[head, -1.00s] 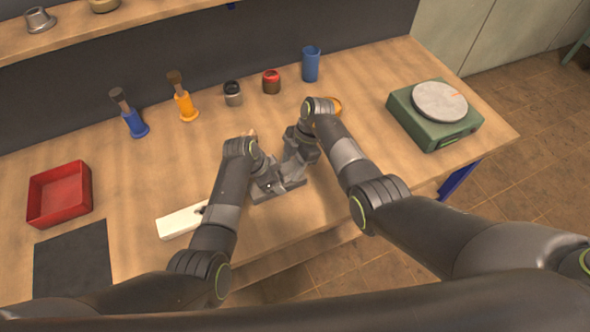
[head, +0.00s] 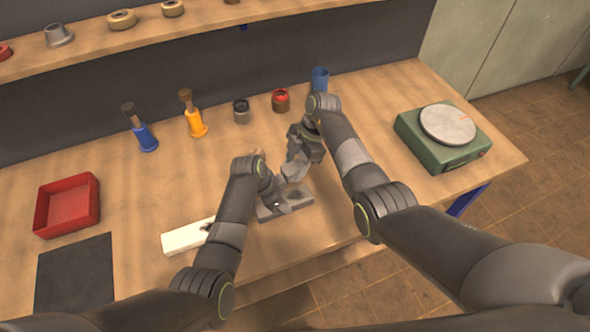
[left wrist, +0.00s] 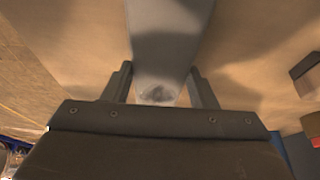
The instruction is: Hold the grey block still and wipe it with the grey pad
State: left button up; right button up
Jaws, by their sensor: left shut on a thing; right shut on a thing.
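The grey block (head: 299,200) lies on the workbench near its front edge. My left gripper (head: 276,199) is shut on its left part. In the left wrist view the two fingers (left wrist: 161,92) stand on either side of the grey block (left wrist: 167,35). My right gripper (head: 296,170) is just above and behind the block, shut on a small grey piece (head: 293,177) that seems to be the grey pad. The pad is largely hidden by the fingers, and I cannot tell whether it touches the block.
A white block (head: 187,237) lies left of my left forearm. A red tray (head: 68,205) and dark mat (head: 75,275) are farther left. A green scale (head: 443,140) stands right. Bottles, jars and a blue cup (head: 320,79) line the back. The left-middle bench is clear.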

jog(key=shift+r, duration=1.05)
jog(key=shift+f, duration=0.25)
